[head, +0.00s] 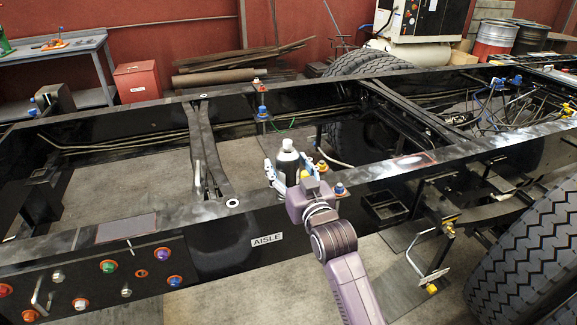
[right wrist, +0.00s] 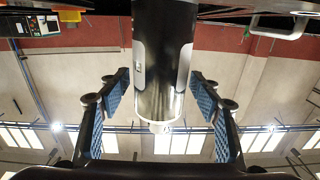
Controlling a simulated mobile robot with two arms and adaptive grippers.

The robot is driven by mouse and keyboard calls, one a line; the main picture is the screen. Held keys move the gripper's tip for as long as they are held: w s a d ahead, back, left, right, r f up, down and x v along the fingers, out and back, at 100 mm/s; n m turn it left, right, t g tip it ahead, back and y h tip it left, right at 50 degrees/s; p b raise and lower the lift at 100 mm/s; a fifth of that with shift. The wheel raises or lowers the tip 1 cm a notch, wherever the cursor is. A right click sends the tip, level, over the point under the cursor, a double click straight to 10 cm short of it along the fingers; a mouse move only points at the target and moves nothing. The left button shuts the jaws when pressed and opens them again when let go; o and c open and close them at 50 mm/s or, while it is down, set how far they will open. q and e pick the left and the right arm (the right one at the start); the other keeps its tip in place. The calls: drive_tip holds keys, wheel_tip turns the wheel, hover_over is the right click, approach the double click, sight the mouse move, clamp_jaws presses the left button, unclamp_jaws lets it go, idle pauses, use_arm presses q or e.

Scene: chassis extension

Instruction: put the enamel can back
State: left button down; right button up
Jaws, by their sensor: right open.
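The enamel can (head: 287,168) is a dark cylinder with a pale cap, upright at the near chassis rail (head: 240,208). My right gripper (head: 289,174) is around it, with one finger on each side. In the right wrist view the can (right wrist: 163,60) hangs into the picture from the top, black with pale panels and a pale end. The open blue-padded fingers of my right gripper (right wrist: 160,95) stand either side, with a gap between each pad and the can. What bears the can is hidden behind my gripper. My left gripper is not in view.
Bolts with blue and yellow caps (head: 339,190) stand on the near rail, right of my gripper. Large tyres (head: 525,255) stand at the right. A grey bench (head: 55,52) and a red box (head: 137,82) are behind.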

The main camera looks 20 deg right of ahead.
drive_tip(key=shift+r, duration=0.25)
drive_tip(key=s+b, duration=0.1)
drive_tip(key=s, duration=1.1)
drive_tip(key=shift+d+b, duration=0.2)
drive_tip(key=shift+b, duration=0.1)
drive_tip(key=shift+f, duration=0.2)
wheel_tip(320, 180, down, 21)
drive_tip(key=w+a+g, duration=0.1)
drive_tip(key=a+g, duration=0.1)
drive_tip(key=g, duration=0.2)
drive_tip(key=s+f+n+g, duration=0.15)
drive_tip(key=s+f, duration=0.35)
drive_tip(key=f, duration=0.7)
drive_tip(key=s+f+g, duration=0.3)
drive_tip(key=s+f, duration=0.1)
drive_tip(key=f, duration=0.8)
drive_tip(key=s+f+g, duration=0.3)
drive_tip(key=s+f, duration=0.8)
drive_tip(key=f, duration=0.1)
drive_tip(key=s+d+f+g, duration=0.1)
drive_tip(key=s+f, duration=0.3)
drive_tip(key=s, duration=0.5)
drive_tip(key=s+d+f+g, duration=0.2)
drive_tip(key=s+f, duration=0.2)
drive_tip(key=s, duration=0.6)
drive_tip(key=s+d+f+g, duration=0.2)
drive_tip(key=s+f, duration=0.3)
drive_tip(key=s, duration=0.5)
drive_tip(key=shift+s+h, duration=0.15)
drive_tip(key=shift+h, duration=0.15)
